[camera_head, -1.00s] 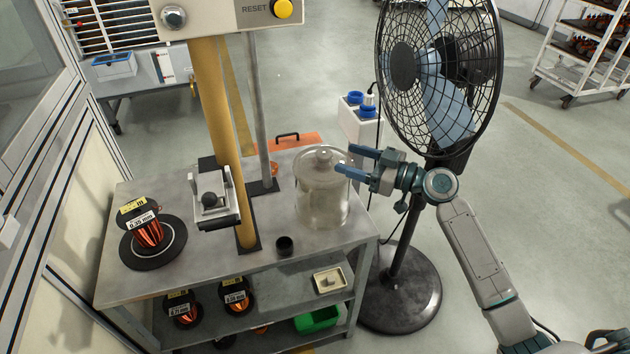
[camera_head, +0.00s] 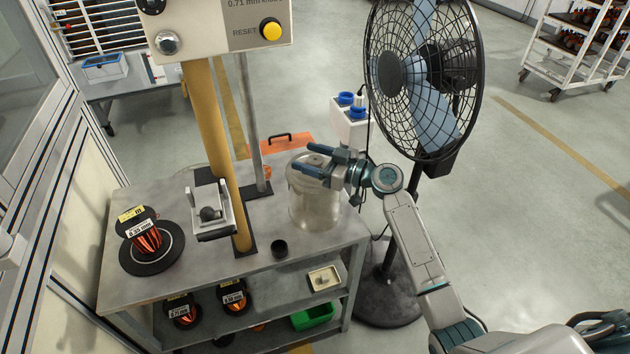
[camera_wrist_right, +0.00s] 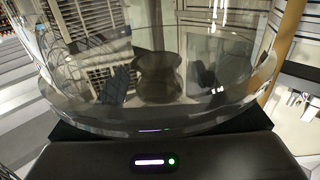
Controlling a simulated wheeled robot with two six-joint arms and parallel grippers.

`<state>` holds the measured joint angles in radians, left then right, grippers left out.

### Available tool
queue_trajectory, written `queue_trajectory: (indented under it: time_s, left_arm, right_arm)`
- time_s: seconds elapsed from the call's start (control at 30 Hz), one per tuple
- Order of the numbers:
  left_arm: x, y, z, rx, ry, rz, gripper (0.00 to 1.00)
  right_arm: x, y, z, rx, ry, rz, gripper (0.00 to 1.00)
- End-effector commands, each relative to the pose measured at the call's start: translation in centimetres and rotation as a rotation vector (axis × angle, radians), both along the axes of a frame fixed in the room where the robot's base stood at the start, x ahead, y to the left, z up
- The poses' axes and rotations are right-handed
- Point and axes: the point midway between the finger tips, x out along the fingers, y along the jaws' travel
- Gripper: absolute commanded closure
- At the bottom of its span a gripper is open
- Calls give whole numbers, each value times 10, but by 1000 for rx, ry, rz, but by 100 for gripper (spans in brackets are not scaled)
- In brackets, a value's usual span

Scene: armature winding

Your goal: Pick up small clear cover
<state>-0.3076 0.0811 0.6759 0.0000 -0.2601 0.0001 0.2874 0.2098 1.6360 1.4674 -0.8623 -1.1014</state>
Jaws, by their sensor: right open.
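The small clear cover (camera_head: 314,207) is a see-through, bell-shaped jar with a knob on top. It stands upright at the right end of the grey bench. My right gripper (camera_head: 313,158) is open at the top of the cover, its two fingers beside the knob, which they largely hide in the head view. I cannot tell whether the fingers touch it. In the right wrist view the clear cover (camera_wrist_right: 160,115) fills most of the picture, with its rounded knob shape (camera_wrist_right: 158,75) in the middle. My left gripper is not in view.
A large fan (camera_head: 425,80) stands close behind my right arm. Shelves below hold spools and a green bin (camera_head: 314,317).

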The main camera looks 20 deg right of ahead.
Motion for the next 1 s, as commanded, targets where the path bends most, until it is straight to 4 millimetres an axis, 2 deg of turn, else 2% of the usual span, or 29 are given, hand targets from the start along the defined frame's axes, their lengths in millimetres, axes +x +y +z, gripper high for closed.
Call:
queue_trajectory:
  time_s: [0.3,0.37,0.63,1.0]
  left_arm:
    - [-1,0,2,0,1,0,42]
    - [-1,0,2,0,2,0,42]
    - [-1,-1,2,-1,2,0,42]
    - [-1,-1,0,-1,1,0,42]
  right_arm:
    - [4,4,-1,-1,0,0,38]
    - [4,4,-1,-1,0,0,47]
    - [4,4,-1,-1,1,0,100]
    - [4,4,3,-1,-1,1,100]
